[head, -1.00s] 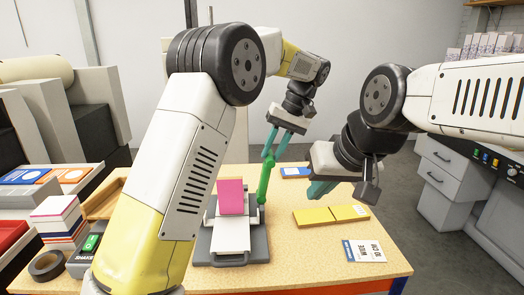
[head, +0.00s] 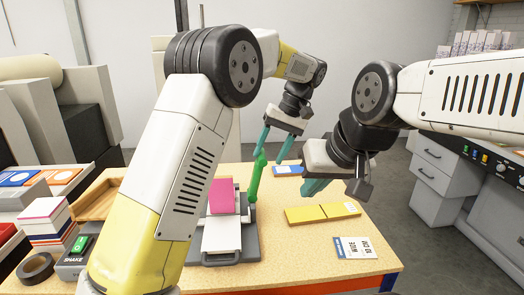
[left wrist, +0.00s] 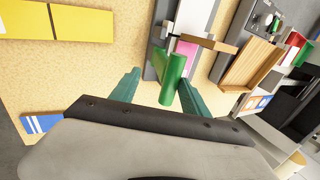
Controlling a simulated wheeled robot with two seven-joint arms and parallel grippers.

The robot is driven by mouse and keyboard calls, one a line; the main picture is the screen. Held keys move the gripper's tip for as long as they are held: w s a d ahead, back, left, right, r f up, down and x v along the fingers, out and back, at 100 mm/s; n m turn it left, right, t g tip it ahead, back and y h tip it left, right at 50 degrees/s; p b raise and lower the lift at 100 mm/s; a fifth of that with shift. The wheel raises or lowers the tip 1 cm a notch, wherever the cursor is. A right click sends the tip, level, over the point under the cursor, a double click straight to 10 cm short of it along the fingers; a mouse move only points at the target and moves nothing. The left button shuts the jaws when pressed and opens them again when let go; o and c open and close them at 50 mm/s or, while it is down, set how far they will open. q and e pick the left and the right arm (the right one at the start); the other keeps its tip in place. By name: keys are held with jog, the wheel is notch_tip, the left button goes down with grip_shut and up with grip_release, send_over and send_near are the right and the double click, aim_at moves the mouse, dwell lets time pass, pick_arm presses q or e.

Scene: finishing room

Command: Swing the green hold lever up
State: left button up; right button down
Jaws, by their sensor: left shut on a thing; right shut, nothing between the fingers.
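The green hold lever (head: 255,178) stands nearly upright, tilted slightly right, at the right side of a grey fixture (head: 252,243). My left gripper (head: 273,152) is at the lever's top end and is shut on it; the two teal fingers show apart. In the left wrist view, the lever (left wrist: 172,78) meets the right-hand finger of my left gripper (left wrist: 158,86), and the finger partly hides it. A pink block (head: 221,195) stands on the fixture beside the lever. My right gripper (head: 312,187) is shut and empty, to the right of the lever above the table.
A yellow strip (head: 322,213), a blue card (head: 289,170) and a "WIDE 10 CM" card (head: 354,248) lie on the table to the right. A wooden tray (head: 98,201), a card stack (head: 47,220) and a tape roll (head: 36,268) are at the left.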

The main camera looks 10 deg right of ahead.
pick_arm(q)
jog(key=shift+a+r, duration=0.1)
jog(key=shift+r, duration=0.05)
dwell(0.5)
jog(key=v, duration=0.7)
jog(key=shift+r, duration=0.35)
jog(key=s+a+r+t+h, duration=0.15)
jog(key=s+a, duration=0.25)
jog(key=a, duration=0.5)
jog(key=s+a+r+h, duration=0.3)
jog(key=a, duration=0.6)
jog(key=s+a+f+t+h, duration=0.1)
jog(key=s+a+f, duration=0.3)
jog(key=s, duration=0.4)
jog(key=s+a+f+t+h, duration=0.1)
jog(key=s+a+f+t, duration=0.2)
jog(key=s, duration=0.6)
jog(key=shift+a+f+m+t, duration=0.3)
jog(key=shift+a+f+t, duration=0.05)
jog(key=shift+a+f, duration=0.3)
